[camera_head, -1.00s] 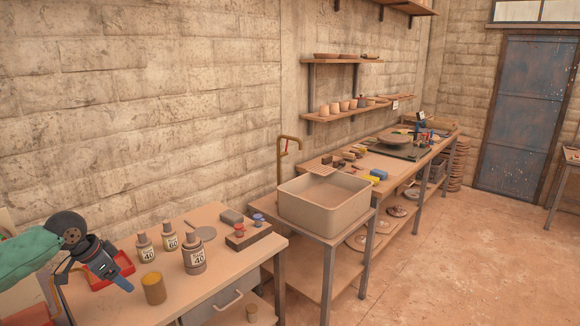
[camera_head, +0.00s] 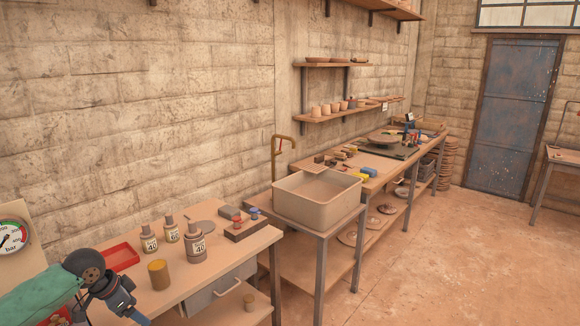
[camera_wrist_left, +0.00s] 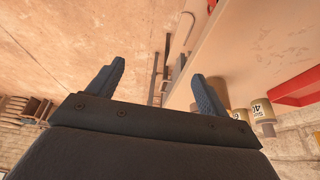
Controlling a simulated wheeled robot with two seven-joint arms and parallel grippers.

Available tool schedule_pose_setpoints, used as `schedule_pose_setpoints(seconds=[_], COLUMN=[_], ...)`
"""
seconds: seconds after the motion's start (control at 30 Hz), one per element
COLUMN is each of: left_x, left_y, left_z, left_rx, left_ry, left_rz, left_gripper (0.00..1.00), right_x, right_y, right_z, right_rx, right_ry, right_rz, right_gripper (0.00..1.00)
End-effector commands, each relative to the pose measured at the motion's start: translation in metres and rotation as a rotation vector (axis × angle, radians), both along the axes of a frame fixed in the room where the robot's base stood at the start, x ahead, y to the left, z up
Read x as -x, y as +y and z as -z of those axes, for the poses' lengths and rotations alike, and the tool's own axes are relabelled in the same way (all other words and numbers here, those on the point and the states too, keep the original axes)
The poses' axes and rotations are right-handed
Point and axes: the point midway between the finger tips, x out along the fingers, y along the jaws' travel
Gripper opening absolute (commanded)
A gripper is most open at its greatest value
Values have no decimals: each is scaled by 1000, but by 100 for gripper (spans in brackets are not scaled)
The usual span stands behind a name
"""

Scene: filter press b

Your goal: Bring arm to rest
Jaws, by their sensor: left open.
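My left gripper (camera_head: 133,312) is at the lower left of the head view, in front of the near table's front edge. In the left wrist view its two dark fingers (camera_wrist_left: 158,85) stand apart with nothing between them. The wrist view shows the floor on one side and the table edge on the other. The green-sleeved left arm (camera_head: 40,298) comes in from the lower left corner. My right gripper is in neither view.
The near table (camera_head: 208,268) holds a red tray (camera_head: 121,257), a mustard-brown cylinder (camera_head: 159,274) and labelled bottles (camera_head: 195,245). A pressure gauge (camera_head: 12,236) stands at the left edge. A sink basin (camera_head: 318,200) stands beyond the table. The floor at right (camera_head: 440,270) is clear.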

Motion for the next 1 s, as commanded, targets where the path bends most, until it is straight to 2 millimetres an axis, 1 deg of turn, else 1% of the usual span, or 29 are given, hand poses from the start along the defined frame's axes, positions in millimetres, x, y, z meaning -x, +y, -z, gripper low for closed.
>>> schedule_pose_setpoints(seconds=[0.03,0.13,0.23,0.3,0.37,0.5,0.6,0.8,1.0], left_x=[5,17,33,47,59,88,110,156,203], left_y=[-11,-33,-60,-80,-95,-127,-147,-178,-197], left_z=[11,34,61,79,93,121,136,160,175], left_rx=[3,3,7,9,11,18,24,31,27], left_ry=[3,4,3,2,-2,-8,-13,-16,-7], left_rz=[6,19,25,24,19,-2,-31,-112,-230], left_gripper=[79,79,79,79,79,79,79,79,79], right_x=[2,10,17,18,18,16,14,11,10], right_y=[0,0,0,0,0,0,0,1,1], right_z=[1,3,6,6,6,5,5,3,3], right_rx=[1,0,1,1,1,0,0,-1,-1], right_ry=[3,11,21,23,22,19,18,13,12], right_rz=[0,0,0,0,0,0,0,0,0], right_gripper=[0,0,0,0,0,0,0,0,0])
